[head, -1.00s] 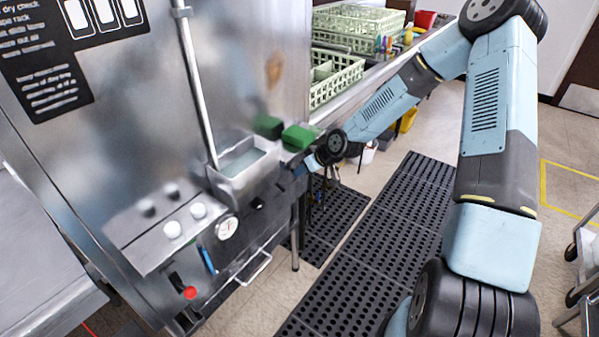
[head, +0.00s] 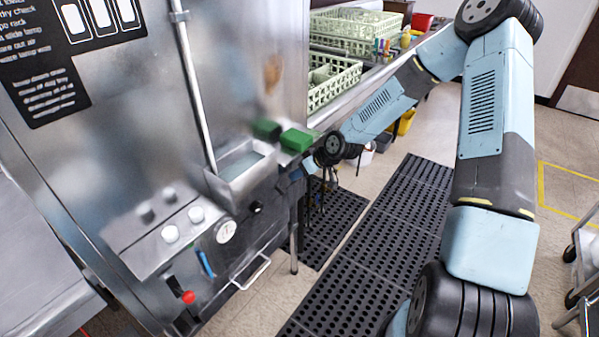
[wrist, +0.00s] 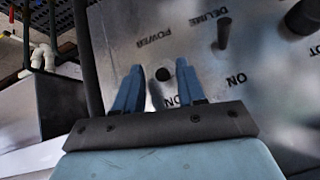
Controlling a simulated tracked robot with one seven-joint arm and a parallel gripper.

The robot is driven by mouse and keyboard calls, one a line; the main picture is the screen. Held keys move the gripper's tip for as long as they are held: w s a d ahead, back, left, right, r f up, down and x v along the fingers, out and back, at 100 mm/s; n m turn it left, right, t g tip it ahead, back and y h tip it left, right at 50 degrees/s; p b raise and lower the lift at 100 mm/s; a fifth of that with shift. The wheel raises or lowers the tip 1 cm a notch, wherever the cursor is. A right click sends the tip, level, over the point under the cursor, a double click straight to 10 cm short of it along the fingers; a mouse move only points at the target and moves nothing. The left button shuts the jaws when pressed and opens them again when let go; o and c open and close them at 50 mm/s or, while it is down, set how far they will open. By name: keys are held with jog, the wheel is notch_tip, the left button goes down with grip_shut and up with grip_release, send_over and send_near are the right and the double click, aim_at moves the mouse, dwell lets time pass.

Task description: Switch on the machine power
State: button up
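The machine's metal control panel (wrist: 260,70) fills much of the wrist view, with the labels POWER, DELIME and ON. A small dark round switch part (wrist: 163,74) sits beside the POWER label. My gripper (wrist: 160,85) is open, its two blue fingers on either side of this part with nothing visibly clasped. Whether a finger touches it, I cannot tell. A dark lever (wrist: 224,32) stands by DELIME. In the head view the steel machine (head: 120,130) is at left, and my gripper is small and mostly hidden beyond my wrist, close to the machine's right side.
The machine's front has white knobs (head: 171,234), a dial (head: 225,231), a red-tipped lever (head: 187,297) and a bar handle (head: 250,271). A green block (head: 297,140) juts out just above my wrist. Pale green racks (head: 333,80) stand behind. Black mats (head: 375,245) cover the floor.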

jog(key=shift+d, duration=0.1)
jog(key=v, duration=1.3)
jog(key=shift+d+r, duration=0.2)
jog(key=shift+s, duration=0.2)
jog(key=s+d+r+m+h, duration=0.3)
jog(key=s+d+r+h, duration=0.5)
jog(key=s+d+r, duration=0.25)
jog(key=s+d+r+m+t+y, duration=0.1)
jog(key=s+r+m, duration=0.4)
jog(key=s+r, duration=1.2)
jog(key=shift+s+d+r+m, duration=0.35)
jog(key=shift+s+d, duration=0.15)
jog(key=shift+s, duration=0.6)
